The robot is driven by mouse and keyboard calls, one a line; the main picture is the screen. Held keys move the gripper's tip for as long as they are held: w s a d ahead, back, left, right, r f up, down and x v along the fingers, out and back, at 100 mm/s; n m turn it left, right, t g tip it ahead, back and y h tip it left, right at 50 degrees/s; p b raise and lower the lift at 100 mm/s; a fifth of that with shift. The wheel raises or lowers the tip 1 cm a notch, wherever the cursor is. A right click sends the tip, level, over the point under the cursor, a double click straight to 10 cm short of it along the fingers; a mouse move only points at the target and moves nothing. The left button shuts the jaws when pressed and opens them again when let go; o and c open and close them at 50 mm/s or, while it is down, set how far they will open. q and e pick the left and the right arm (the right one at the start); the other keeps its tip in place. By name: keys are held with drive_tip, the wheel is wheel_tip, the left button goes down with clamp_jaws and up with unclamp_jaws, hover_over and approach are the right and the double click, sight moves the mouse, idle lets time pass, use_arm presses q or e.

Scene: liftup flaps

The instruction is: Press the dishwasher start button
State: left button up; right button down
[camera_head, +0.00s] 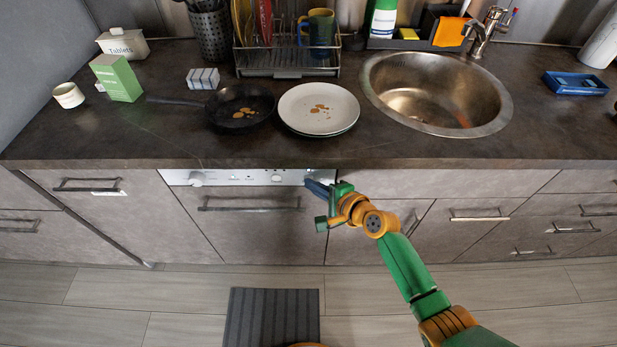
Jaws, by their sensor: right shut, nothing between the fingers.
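The dishwasher (245,225) is built in under the counter, with a closed grey front and a bar handle. Its silver control panel (225,178) runs along the top edge, with a knob at the left and small controls toward the middle. My right gripper (311,186) is shut and empty, its dark fingertips at the right end of the panel. The fingers cover that end, so a start button there is hidden, and I cannot tell whether they touch it. My left gripper is not in view.
The counter edge (300,163) overhangs just above the panel. A pan (228,118) and a plate (340,110) with crumbs stand on the counter, left of the sink (425,80). A striped mat (270,318) lies on the floor. Drawers and cabinets flank the dishwasher.

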drive_tip(key=shift+s+p, duration=0.55)
drive_tip(key=shift+s, duration=0.2)
drive_tip(key=s+p, duration=0.2)
drive_tip(key=s, duration=0.3)
drive_tip(key=shift+p, duration=0.35)
